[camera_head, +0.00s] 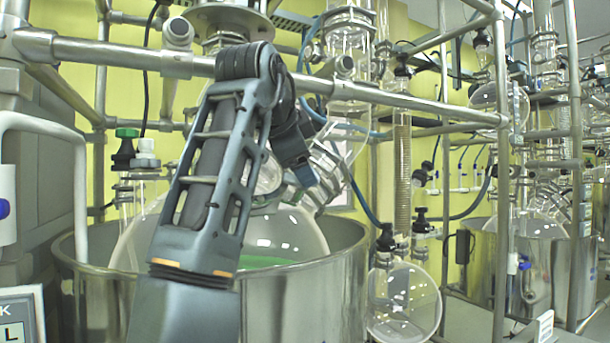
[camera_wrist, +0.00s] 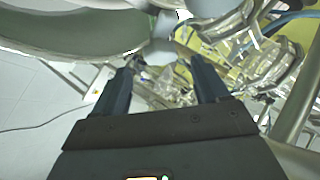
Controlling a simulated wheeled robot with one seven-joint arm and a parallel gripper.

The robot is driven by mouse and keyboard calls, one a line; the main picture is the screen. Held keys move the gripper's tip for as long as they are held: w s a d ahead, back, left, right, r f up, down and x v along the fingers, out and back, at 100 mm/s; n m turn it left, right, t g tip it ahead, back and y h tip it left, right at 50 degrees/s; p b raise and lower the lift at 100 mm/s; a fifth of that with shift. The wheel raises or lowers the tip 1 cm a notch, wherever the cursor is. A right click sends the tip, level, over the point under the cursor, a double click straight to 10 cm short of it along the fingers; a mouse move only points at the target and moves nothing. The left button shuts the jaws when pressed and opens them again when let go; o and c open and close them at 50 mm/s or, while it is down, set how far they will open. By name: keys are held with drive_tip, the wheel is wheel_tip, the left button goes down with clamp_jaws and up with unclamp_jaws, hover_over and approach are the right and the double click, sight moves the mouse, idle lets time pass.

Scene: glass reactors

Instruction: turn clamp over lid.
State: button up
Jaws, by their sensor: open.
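The large round glass vessel (camera_head: 285,232) with green liquid sits inside a steel bath (camera_head: 305,300). Its glass necks (camera_head: 330,165) rise at the upper right, behind and beside my gripper (camera_head: 306,178). In the wrist view my gripper (camera_wrist: 163,72) is open, its two dark fingers apart. A pale grey rounded piece (camera_wrist: 155,52) shows just beyond and between the fingertips; I cannot tell whether it is the clamp or the lid. Nothing is visibly held between the fingers. My arm hides part of the vessel's top, and no clamp or lid is clearly made out in the head view.
A horizontal steel rail (camera_head: 420,103) crosses above the bath, close to my arm. A smaller round flask (camera_head: 403,300) hangs right of the bath. Blue hoses (camera_head: 360,195) run behind. Glass joints (camera_wrist: 235,30) lie close right of the fingers. Floor shows at left in the wrist view.

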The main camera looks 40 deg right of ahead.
drive_tip(key=shift+v, duration=1.45)
